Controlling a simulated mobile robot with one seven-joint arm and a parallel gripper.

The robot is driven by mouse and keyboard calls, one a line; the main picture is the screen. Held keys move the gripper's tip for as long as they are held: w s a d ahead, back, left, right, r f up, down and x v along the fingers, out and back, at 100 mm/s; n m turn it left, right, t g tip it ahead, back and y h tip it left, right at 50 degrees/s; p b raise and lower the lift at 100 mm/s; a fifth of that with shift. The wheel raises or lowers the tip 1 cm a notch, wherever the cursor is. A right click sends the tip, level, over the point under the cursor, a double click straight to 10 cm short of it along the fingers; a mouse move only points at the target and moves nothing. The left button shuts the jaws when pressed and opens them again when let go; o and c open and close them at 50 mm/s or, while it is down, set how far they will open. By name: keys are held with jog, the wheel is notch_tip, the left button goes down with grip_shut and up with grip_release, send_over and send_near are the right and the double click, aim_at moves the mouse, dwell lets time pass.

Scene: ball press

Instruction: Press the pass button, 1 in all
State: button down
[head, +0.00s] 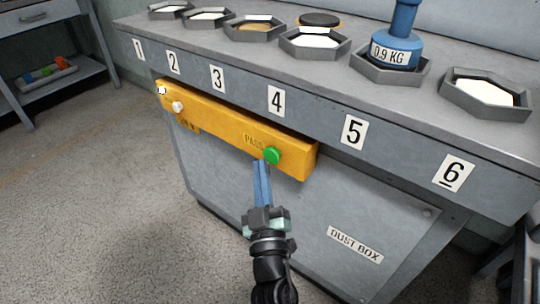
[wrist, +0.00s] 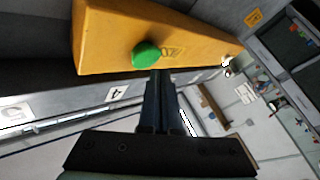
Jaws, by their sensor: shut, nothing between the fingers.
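The pass button is a round green button (head: 272,155) at the right end of a yellow box (head: 225,122) on the front of the grey bench. The word PASS is printed beside it. It also shows in the wrist view (wrist: 147,54), just beyond my fingertips. My gripper (head: 262,166) is shut and empty, with its blue fingers pointing up at the button. The fingertips lie just below and left of the button in the head view. I cannot tell whether they touch it.
A white button (head: 177,107) sits near the box's left end. Above is the bench (head: 330,88) with several hexagonal trays, numbered labels and a blue 0.9 KG weight (head: 392,48). A DUST BOX panel (head: 330,225) is below. The floor (head: 90,200) at left is clear.

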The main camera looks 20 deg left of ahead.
jog(key=shift+w, duration=0.15)
dwell(0.5)
jog(key=shift+w+d, duration=0.15)
jog(key=shift+w, duration=0.1)
jog(key=shift+w+d, duration=0.15)
jog(key=shift+w, duration=0.3)
dwell(0.6)
jog(key=shift+s, duration=0.1)
dwell(0.4)
jog(key=shift+s+a+p, duration=0.3)
jog(key=shift+s, duration=0.45)
jog(key=shift+s+a, duration=0.3)
jog(key=shift+s, duration=0.5)
jog(key=shift+s+a, duration=0.25)
jog(key=shift+s, duration=0.5)
jog(key=shift+s+a, duration=0.3)
jog(key=shift+s, duration=0.5)
